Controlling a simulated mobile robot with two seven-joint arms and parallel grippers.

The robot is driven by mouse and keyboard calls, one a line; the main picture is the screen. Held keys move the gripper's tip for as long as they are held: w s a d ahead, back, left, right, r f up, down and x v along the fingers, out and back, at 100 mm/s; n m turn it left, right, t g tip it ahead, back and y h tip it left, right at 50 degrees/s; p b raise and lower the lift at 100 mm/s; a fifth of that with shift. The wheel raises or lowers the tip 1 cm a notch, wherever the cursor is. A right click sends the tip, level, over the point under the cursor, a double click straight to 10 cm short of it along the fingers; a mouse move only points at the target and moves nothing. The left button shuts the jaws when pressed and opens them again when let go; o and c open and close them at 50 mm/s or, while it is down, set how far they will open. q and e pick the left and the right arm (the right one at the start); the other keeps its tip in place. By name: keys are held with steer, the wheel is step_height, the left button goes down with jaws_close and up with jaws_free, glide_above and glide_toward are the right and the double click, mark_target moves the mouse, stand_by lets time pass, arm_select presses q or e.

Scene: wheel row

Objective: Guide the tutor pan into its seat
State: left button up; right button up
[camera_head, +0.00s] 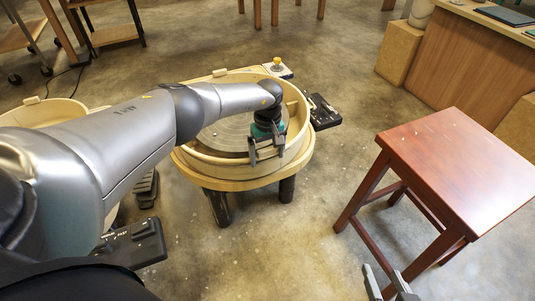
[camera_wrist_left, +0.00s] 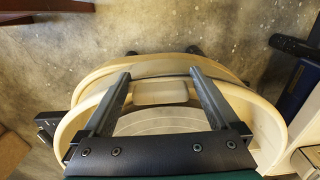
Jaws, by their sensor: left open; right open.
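The tutor pan (camera_head: 190,152) is a cream, round, high-walled pan on the middle pottery wheel, around a grey wheel head (camera_head: 228,132). In the left wrist view its wall (camera_wrist_left: 76,122) curves around a pale disc, with a small rectangular block (camera_wrist_left: 160,92) at the far wall. My left gripper (camera_head: 266,150) is open and empty, pointing down at the pan's right front wall. Its two fingers (camera_wrist_left: 158,76) reach over the pan; I cannot tell whether they touch it. My right gripper (camera_head: 386,276) is open and empty at the bottom edge, apart from the pan. My left arm hides part of the pan's left side.
A red-brown stool (camera_head: 463,165) stands to the right. Another cream pan (camera_head: 42,112) is at the left, partly behind my arm. Black pedals (camera_head: 132,242) lie at the lower left. A black box (camera_head: 322,112) is beside the wheel. Bare floor lies between wheel and stool.

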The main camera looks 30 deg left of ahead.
mark_target(267, 150)
arm_select(q)
steer(key=shift+r, duration=0.1)
steer(key=shift+r+p, duration=1.25)
steer(key=shift+r, duration=0.2)
steer(key=shift+r, duration=0.2)
steer(key=shift+o, duration=0.4)
steer(key=shift+s+d, duration=0.1)
steer(key=shift+r, duration=3.5)
steer(key=shift+d, duration=0.1)
